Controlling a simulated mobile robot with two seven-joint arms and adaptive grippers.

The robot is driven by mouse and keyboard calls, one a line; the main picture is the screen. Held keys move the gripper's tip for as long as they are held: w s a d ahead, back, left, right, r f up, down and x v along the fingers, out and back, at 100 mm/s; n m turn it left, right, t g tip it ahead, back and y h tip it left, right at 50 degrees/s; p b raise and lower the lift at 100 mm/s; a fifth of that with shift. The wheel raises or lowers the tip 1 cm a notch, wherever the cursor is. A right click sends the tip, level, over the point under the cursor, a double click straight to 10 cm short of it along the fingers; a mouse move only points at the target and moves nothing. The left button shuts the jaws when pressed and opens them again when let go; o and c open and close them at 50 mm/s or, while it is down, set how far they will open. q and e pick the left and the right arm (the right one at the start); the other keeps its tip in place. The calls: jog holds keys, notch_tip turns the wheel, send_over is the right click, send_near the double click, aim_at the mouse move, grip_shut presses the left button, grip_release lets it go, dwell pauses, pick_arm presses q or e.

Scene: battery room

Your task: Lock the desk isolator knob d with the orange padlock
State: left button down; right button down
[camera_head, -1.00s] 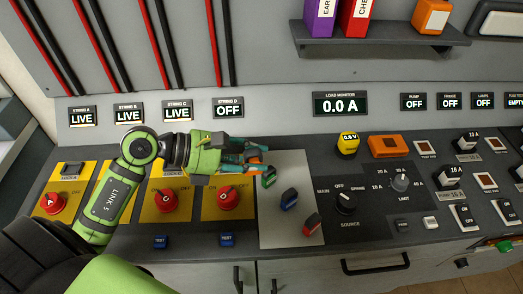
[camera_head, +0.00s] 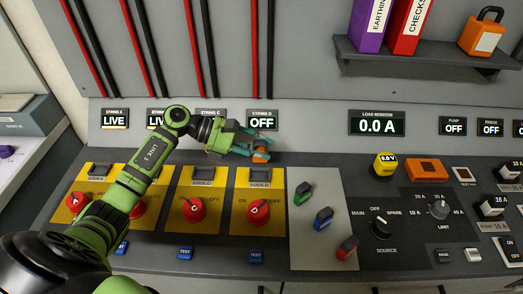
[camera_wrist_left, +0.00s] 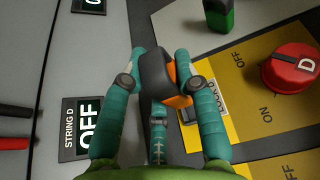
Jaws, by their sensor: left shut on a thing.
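My left gripper (camera_head: 262,150) is shut on the orange padlock (camera_head: 260,156) and holds it above the back edge of the desk, behind the LOCK D fitting (camera_head: 261,174). In the left wrist view the padlock (camera_wrist_left: 181,94) shows orange with a dark upper part between the teal fingers (camera_wrist_left: 160,78), partly covering the LOCK D fitting. Red knob D (camera_head: 257,210) sits on its yellow plate; it also shows in the wrist view (camera_wrist_left: 300,68). The STRING D display (camera_head: 262,122) reads OFF. My right gripper is not in view.
A grey pad (camera_head: 320,248) right of knob D carries a green (camera_head: 303,193), a blue (camera_head: 323,218) and a red block (camera_head: 347,247). Other red knobs stand left.

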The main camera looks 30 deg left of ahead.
aim_at(260, 159)
pick_arm(q)
jog(key=shift+f+b, duration=0.3)
jog(key=shift+f, duration=0.35)
notch_tip(260, 159, down, 3)
jog(key=shift+r+b, duration=0.15)
jog(key=shift+b, duration=0.5)
jog(key=shift+f+b, duration=0.35)
jog(key=shift+f, duration=0.45)
jog(key=shift+b, duration=0.45)
jog(key=shift+b, duration=0.45)
jog(key=shift+f+b, duration=0.25)
jog(key=shift+b, duration=0.05)
